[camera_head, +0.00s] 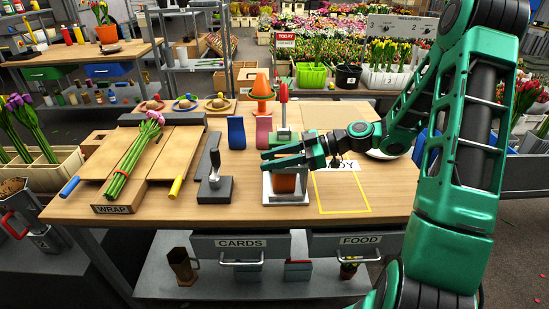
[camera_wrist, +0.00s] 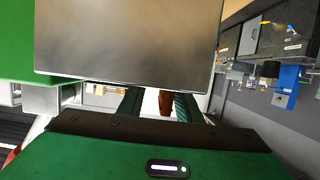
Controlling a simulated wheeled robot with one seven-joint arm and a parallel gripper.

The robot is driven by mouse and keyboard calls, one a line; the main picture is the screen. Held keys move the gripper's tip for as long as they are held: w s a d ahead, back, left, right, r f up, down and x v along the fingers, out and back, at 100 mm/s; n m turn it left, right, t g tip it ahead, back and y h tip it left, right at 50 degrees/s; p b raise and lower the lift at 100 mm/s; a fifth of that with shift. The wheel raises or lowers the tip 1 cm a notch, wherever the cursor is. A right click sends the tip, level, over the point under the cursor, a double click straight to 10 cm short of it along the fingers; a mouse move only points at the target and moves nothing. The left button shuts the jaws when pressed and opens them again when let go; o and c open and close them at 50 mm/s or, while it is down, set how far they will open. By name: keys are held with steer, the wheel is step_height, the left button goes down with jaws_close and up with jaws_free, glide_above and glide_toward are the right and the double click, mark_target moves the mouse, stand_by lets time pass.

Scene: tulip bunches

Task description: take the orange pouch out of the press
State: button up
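The press (camera_head: 288,198) stands near the table's front, with a pale base, a green upper part and a red-tipped lever. The orange pouch (camera_head: 285,184) sits low in it, its top hidden behind my gripper. My gripper (camera_head: 264,160) reaches in from the right, level, with its fingers pointing left across the press above the visible part of the pouch. In the wrist view my fingers (camera_wrist: 158,106) stand apart, with a strip of orange-brown (camera_wrist: 165,102) between them, touching neither clearly. A grey metal plate (camera_wrist: 130,35) and a green block, seemingly of the press, fill the upper left there.
A yellow outlined square (camera_head: 342,208) with a partly hidden sign lies right of the press. A dark stand with a lever (camera_head: 214,188) is at the left.

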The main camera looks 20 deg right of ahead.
steer(key=shift+a, duration=0.1)
jaws_close()
steer(key=shift+r, duration=0.15)
stand_by(0.5)
